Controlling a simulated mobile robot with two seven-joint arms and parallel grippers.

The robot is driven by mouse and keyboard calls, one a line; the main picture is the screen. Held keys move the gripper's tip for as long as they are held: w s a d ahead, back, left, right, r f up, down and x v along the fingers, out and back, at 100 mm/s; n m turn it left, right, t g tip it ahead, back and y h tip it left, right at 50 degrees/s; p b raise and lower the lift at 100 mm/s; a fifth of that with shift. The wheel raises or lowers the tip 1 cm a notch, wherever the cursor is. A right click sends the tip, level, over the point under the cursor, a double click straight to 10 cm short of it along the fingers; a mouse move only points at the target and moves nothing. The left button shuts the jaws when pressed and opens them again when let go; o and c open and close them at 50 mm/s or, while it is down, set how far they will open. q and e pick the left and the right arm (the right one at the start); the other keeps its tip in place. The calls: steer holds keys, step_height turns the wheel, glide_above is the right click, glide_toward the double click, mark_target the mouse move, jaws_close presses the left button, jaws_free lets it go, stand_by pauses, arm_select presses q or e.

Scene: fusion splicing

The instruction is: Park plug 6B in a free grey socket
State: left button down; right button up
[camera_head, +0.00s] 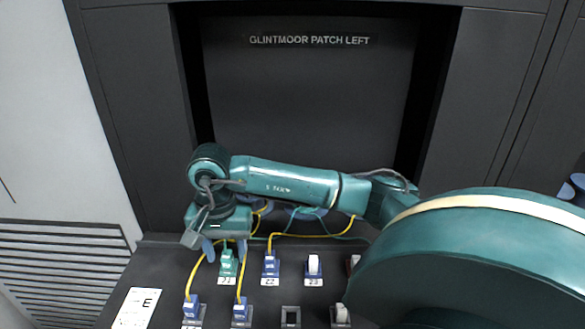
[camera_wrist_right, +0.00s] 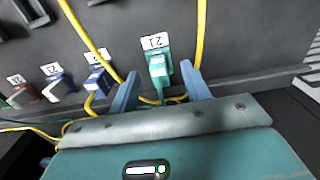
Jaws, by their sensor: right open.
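My right gripper (camera_head: 225,252) is open, with its blue fingers pointing down at the far-left end of the back row. In the right wrist view its fingers (camera_wrist_right: 161,88) stand on either side of the green plug (camera_wrist_right: 158,68) in the socket labelled 21, with no clear grip on it. That green plug also shows in the head view (camera_head: 228,263). No 6B label is readable, so I cannot tell which plug is 6B. An empty grey-rimmed socket (camera_head: 290,310) is in the front row. My left gripper is not in view.
Blue plug 22 (camera_head: 270,265), a pale plug at 23 (camera_head: 314,265) and a half-hidden red one (camera_head: 354,262) continue the back row. Blue plugs (camera_head: 192,308) (camera_head: 240,311) with yellow cables and a white plug (camera_head: 341,313) are in front. My right arm covers the right side.

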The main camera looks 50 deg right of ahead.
steer(key=shift+f, duration=0.55)
steer(key=shift+f+b, duration=0.1)
steer(key=shift+b, duration=0.25)
arm_select(q)
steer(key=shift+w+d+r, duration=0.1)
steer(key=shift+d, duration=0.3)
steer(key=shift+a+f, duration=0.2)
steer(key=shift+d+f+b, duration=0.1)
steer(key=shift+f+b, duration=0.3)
steer(key=shift+b, duration=0.1)
arm_select(e)
jaws_close()
stand_by(0.4)
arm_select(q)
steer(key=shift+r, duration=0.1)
